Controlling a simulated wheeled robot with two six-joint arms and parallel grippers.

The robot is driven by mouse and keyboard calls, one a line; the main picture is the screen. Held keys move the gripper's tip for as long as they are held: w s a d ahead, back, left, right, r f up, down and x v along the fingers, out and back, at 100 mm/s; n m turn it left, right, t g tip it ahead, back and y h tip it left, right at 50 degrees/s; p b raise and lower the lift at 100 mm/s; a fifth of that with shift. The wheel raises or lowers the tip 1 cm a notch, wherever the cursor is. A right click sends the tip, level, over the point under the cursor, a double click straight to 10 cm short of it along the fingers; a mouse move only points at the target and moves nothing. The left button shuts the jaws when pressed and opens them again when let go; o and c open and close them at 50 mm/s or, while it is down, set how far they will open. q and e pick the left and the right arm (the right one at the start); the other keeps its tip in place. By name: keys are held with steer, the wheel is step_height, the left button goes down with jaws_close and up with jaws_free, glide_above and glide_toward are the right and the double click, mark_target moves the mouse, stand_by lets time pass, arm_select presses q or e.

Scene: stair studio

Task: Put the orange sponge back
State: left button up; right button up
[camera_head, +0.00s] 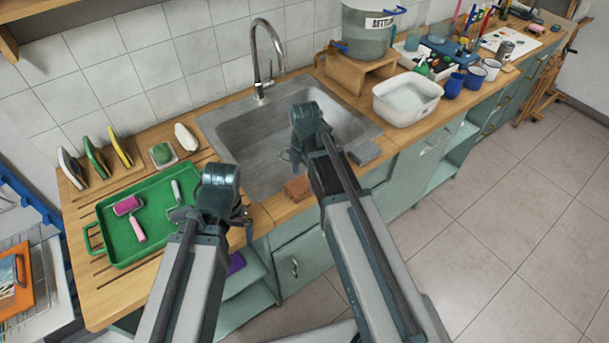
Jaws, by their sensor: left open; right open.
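An orange-brown block, which looks like the orange sponge (298,187), lies on the wooden counter strip at the front edge of the sink (255,160). It sits between my two arms. My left gripper (243,218) is left of it, by the right end of the green tray, apart from it and open; the wrist hides part of it. My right gripper (288,156) is over the sink basin, behind the sponge in the picture, open with nothing seen in it.
The green tray (112,235) holds pink and grey rollers. A green scrubber (162,154) and a white piece (186,137) lie behind it. A grey block (365,152) is at the sink's right. A white tub (406,100), mugs and a tall faucet (262,60) stand around.

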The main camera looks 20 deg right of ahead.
mark_target(304, 182)
step_height(304, 182, up, 9)
steer(key=p, duration=0.8)
steer(key=shift+f, duration=0.15)
step_height(304, 182, down, 12)
steer(key=b, duration=1.2)
steer(key=shift+r, duration=0.3)
